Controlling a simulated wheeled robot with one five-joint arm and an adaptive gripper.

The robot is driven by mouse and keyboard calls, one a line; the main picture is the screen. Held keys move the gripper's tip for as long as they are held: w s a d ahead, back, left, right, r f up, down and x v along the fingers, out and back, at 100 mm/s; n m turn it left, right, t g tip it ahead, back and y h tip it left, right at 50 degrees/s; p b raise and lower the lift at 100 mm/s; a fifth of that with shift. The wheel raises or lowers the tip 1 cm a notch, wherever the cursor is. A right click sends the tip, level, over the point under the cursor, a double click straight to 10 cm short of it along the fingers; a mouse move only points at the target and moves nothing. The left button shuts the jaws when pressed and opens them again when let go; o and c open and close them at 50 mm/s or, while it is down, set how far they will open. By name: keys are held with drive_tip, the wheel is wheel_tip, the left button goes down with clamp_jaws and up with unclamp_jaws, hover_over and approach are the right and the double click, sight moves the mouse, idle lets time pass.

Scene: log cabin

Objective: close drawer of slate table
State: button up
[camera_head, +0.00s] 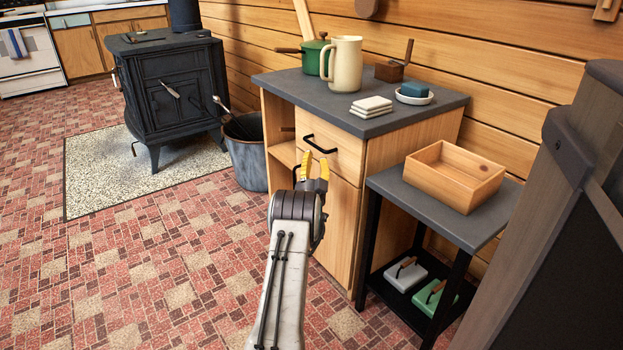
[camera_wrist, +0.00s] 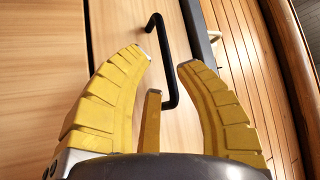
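The slate table (camera_head: 290,88) is a wooden cabinet with a dark grey top. Its drawer (camera_head: 340,140) has a pale wooden front and a black bar handle (camera_head: 318,146). I cannot tell clearly whether the drawer front stands out from the cabinet. My gripper (camera_head: 315,159) has yellow fingers, open and empty, just in front of the drawer. In the wrist view, the handle (camera_wrist: 172,90) shows beyond and partly between the spread fingertips (camera_wrist: 165,58). I cannot tell whether they touch it. The lower drawer front is partly hidden by the fingers.
A cream pitcher (camera_head: 345,64), green pot (camera_head: 313,54), white tiles (camera_head: 371,105) and a soap dish (camera_head: 414,97) stand on the top. A small side table (camera_head: 480,228) with a wooden box (camera_head: 455,175) stands right. A metal bucket (camera_head: 247,160) stands left.

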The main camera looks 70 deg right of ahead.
drive_tip(key=shift+v, duration=2.9)
